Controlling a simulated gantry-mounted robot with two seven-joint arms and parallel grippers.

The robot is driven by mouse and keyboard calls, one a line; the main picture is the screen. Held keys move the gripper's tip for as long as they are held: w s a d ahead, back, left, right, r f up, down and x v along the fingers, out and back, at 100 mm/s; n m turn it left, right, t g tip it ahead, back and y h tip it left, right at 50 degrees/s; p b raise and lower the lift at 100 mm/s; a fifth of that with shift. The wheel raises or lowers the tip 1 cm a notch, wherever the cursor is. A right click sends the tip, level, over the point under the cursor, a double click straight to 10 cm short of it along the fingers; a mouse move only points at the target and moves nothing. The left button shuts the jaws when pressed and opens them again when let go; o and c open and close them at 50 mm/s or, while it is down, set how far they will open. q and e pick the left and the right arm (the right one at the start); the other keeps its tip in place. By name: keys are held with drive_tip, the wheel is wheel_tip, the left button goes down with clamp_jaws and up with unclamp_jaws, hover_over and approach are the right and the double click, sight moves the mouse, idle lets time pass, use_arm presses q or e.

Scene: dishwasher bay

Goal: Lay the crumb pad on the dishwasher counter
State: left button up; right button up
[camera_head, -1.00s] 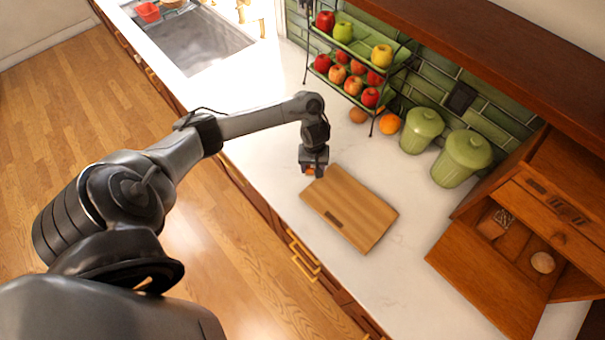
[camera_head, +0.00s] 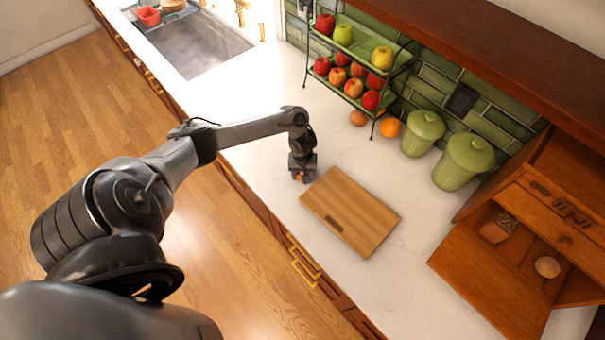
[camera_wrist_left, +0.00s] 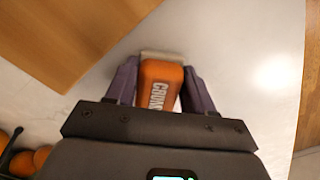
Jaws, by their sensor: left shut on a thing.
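The crumb pad is an orange block with a pale edge and white lettering that starts "CRUM". It shows in the left wrist view (camera_wrist_left: 160,85) between the two fingers of my left gripper (camera_wrist_left: 160,80). My left gripper is shut on the pad. In the head view the gripper (camera_head: 298,178) points down at the white counter (camera_head: 265,185), just left of the cutting board, and only a bit of orange shows below it. I cannot tell whether the pad touches the counter. My right gripper is not in view.
A wooden cutting board (camera_head: 352,210) lies close beside the gripper. A fruit rack (camera_head: 350,65), two green canisters (camera_head: 464,160) and an open wooden cabinet (camera_head: 500,255) stand beyond. A sink (camera_head: 190,40) is at the upper left. Counter between sink and gripper is clear.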

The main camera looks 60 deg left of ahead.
use_arm(q)
drive_tip(key=o, duration=0.9)
drive_tip(key=shift+f, duration=0.1)
